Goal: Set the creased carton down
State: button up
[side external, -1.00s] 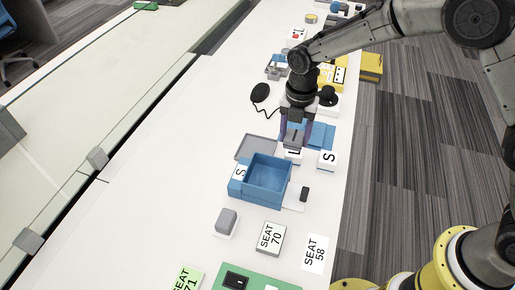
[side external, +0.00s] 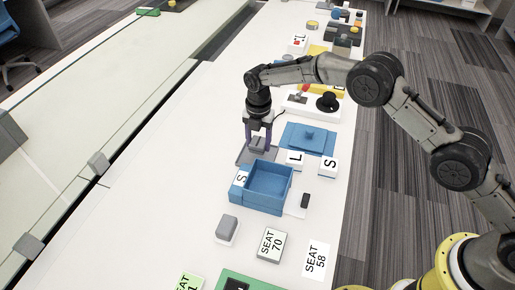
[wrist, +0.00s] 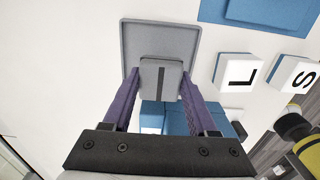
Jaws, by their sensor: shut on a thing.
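The creased carton (wrist: 161,80) is a small grey block with a dark line across its face. My gripper (side external: 259,142) is shut on it, with a purple finger on either side; the gripper also shows in the wrist view (wrist: 161,88). The carton shows between the fingers in the side view (side external: 257,146). It is over the flat grey tray (side external: 243,157), which shows a raised rim and no other contents in the wrist view (wrist: 160,36). I cannot tell whether the carton touches the tray.
An open, empty-looking blue box (side external: 268,183) stands right in front of the tray. White blocks marked L (side external: 295,159) and S (side external: 328,167) and a blue lid-like piece (side external: 308,138) lie to the right. The table left of the tray is clear.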

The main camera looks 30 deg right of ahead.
aim_at(257, 149)
jog(key=shift+w+f, duration=0.15)
jog(key=shift+f, duration=1.55)
jog(key=shift+f, duration=0.1)
jog(key=o, duration=1.3)
jog(key=shift+f, duration=0.1)
notch_tip(257, 149, up, 12)
jog(key=shift+r, duration=0.2)
jog(key=shift+r, duration=0.1)
